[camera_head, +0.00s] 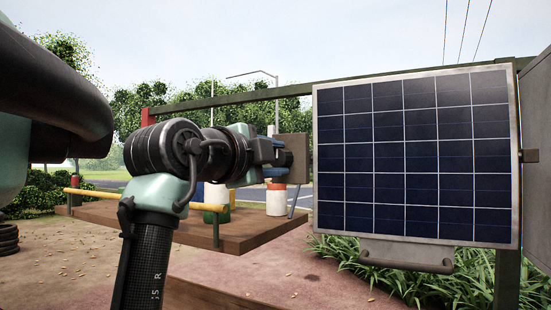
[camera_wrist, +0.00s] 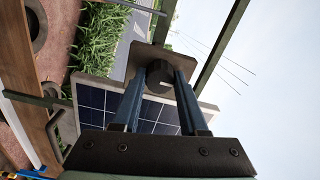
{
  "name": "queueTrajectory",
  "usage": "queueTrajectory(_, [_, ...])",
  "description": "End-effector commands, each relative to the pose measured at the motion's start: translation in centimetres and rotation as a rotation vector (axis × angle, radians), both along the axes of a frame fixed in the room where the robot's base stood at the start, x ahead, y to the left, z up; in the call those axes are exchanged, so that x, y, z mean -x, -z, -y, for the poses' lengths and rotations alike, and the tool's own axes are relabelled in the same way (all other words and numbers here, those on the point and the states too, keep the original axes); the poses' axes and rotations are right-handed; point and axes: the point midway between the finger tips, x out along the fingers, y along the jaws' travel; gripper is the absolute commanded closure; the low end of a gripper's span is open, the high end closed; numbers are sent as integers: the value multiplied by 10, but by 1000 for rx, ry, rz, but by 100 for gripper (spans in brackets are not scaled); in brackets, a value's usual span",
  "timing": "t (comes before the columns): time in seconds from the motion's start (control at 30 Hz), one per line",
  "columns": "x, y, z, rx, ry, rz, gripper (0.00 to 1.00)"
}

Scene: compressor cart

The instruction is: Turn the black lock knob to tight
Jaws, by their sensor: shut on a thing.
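The black lock knob (camera_wrist: 160,74) is a short round knob on a flat brownish plate (camera_wrist: 150,56) in the wrist view. My gripper (camera_wrist: 159,82) has its two blue fingers on either side of the knob, with the tips closed on it. In the head view my gripper (camera_head: 283,158) reaches right to the same plate (camera_head: 298,152), at the left edge of the solar panel (camera_head: 415,160). There the knob is hidden by the fingers. No mark showing how far the knob is turned can be made out.
The framed solar panel stands close to the right of my gripper, with a grey handle (camera_head: 408,254) below it. A green rail (camera_head: 262,94) runs behind. A wooden platform (camera_head: 235,236) with a yellow rail (camera_head: 95,193) lies beyond. Grass (camera_head: 385,283) grows below the panel.

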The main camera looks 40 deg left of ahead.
Motion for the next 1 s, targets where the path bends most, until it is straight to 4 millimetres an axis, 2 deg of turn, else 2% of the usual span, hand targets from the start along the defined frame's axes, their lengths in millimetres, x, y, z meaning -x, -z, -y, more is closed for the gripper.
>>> queueTrajectory(0.47, [0,0,0,-15,0,-4,100])
queueTrajectory(0.5, [0,0,0,-15,0,-4,50])
queueTrajectory(0.63, [0,0,0,-14,0,-3,27])
queueTrajectory(1.0, [-1,0,2,-12,0,-3,27])
